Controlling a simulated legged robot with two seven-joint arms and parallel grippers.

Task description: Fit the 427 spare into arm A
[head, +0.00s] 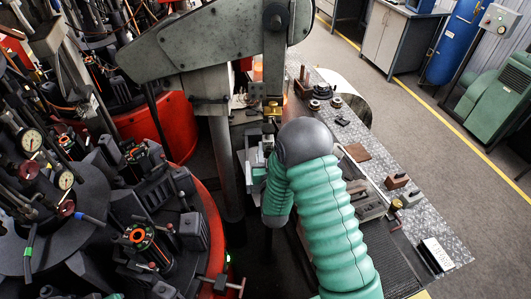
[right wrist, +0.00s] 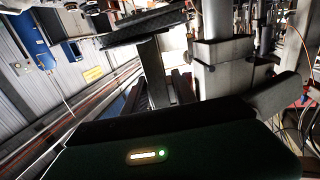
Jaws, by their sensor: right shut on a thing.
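The large grey machine arm (head: 190,48) reaches across the top of the head view and ends in an upright bar (head: 274,65); no letter on it is legible. My right gripper (head: 268,128) is below that bar, largely hidden behind my grey wrist. It is shut on a small part, likely the spare (head: 272,109), which looks brass-coloured; no number can be read. The part is close under the bar; I cannot tell whether they touch. My left gripper is not in view.
A crowded red rotary machine (head: 180,122) with gauges and dark moulds fills the left. A speckled bench (head: 425,228) with blocks, rings and small tools runs along the right. Beyond it are open floor, a yellow line, a cabinet (head: 385,38) and a green machine (head: 500,100).

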